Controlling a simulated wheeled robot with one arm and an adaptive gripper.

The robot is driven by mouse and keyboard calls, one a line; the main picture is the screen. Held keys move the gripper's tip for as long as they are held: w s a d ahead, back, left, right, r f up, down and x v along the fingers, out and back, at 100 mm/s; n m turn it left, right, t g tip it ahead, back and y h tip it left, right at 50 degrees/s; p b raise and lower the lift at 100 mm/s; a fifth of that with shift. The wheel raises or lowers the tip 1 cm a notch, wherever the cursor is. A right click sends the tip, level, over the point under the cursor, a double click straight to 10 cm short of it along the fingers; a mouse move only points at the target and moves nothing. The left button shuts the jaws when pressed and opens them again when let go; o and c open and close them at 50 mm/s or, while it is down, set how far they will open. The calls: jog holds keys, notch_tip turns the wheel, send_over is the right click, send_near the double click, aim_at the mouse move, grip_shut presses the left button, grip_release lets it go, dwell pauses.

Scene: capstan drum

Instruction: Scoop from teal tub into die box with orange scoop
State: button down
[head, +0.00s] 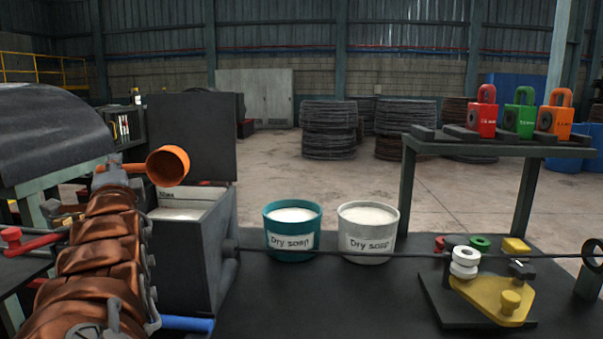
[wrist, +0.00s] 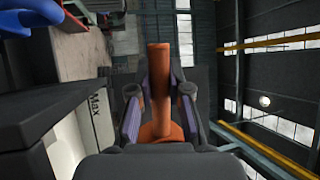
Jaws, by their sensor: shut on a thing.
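My gripper (wrist: 160,105) is shut on the handle of the orange scoop (wrist: 159,62). In the head view the scoop (head: 168,166) is at the left, above the die box (head: 222,250) in the picture. Its cup lies on its side with the mouth facing right, and no powder shows in it. The die box is dark, its lid stands open, and pale powder shows inside; a Max label marks its inner wall in the wrist view. The teal tub (head: 292,252) stands upright right of the box, full of white powder and labelled Dry soap. My fingers are partly hidden in the head view.
A white Dry soap tub (head: 366,247) stands right of the teal one. A shelf (head: 490,146) with colored padlock-shaped blocks stands at the right.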

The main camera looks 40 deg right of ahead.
jog(key=shift+r+p, duration=0.1)
jog(key=shift+p, duration=0.2)
jog(key=shift+w+r+m+g+p, duration=0.1)
jog(key=shift+r+m+g+p, duration=0.15)
jog(key=shift+g+p, duration=0.45)
jog(key=p, duration=0.3)
jog(key=shift+w+d+f+m+g, duration=0.15)
jog(key=shift+m+g, duration=0.1)
jog(key=shift+g, duration=0.15)
jog(key=g+p, duration=0.1)
jog(key=p, duration=0.1)
jog(key=g+p, duration=0.1)
jog(key=p, duration=0.2)
jog(key=shift+w+f+m+y, duration=0.15)
jog(key=shift+m+y, duration=0.15)
jog(key=shift+m, duration=0.1)
jog(key=p, duration=0.2)
jog(key=g+p, duration=0.1)
jog(key=p, duration=0.2)
jog(key=shift+w+d+g, duration=0.15)
jog(key=shift+d+g, duration=0.05)
jog(key=shift+g, duration=0.1)
